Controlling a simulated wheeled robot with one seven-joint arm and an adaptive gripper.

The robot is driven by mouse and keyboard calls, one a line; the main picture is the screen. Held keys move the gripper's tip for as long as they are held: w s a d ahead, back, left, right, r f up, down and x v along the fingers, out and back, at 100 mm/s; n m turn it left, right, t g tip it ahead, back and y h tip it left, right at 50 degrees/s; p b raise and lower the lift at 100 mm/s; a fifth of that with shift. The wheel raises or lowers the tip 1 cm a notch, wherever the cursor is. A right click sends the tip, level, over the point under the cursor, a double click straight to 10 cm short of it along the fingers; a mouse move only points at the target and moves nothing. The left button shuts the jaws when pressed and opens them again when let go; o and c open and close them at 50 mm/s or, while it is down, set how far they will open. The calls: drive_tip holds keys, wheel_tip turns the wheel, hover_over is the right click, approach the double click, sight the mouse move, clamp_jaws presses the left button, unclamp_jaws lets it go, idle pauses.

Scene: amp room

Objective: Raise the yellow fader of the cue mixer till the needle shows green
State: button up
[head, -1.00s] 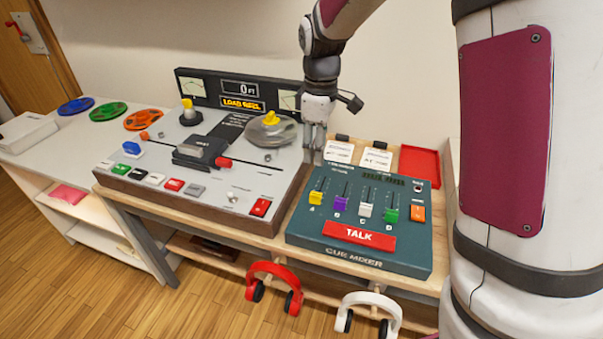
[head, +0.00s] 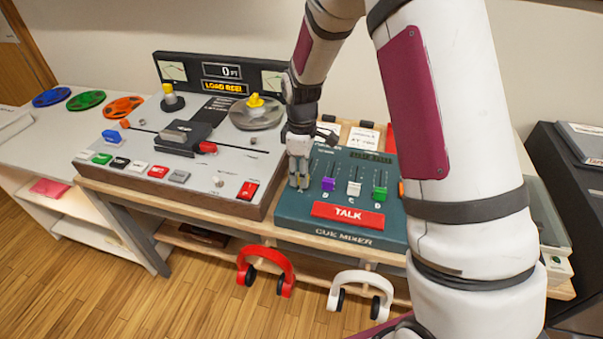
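The cue mixer (head: 340,237) is a teal box on the wooden bench, with a row of coloured faders and a red TALK bar (head: 347,215). My gripper (head: 299,184) points down over the left end of the fader row, where the yellow fader sits. The fingers cover nearly all of the yellow fader, and I cannot tell whether they grip it. The purple (head: 328,184), white (head: 354,188) and green (head: 379,193) faders stand to the right. Two needle meters show on the back panel, left (head: 173,71) and right (head: 272,81); their needles are too small to read.
Red headphones (head: 266,270) and white headphones (head: 361,291) hang below the bench front. Clipped cards (head: 364,138) lie behind the mixer.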

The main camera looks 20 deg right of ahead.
drive_tip(key=shift+f, duration=0.35)
drive_tip(key=shift+c, duration=0.5)
clamp_jaws()
drive_tip(key=shift+w+d+b, duration=0.45)
drive_tip(key=shift+w+d, duration=0.25)
drive_tip(key=shift+w, duration=0.35)
drive_tip(key=shift+w+d+b, duration=0.4)
drive_tip(key=shift+w+d, duration=0.3)
drive_tip(key=shift+w, duration=0.35)
drive_tip(key=shift+o, duration=0.5)
unclamp_jaws()
drive_tip(key=shift+r, duration=0.1)
wheel_tip(320, 180, up, 12)
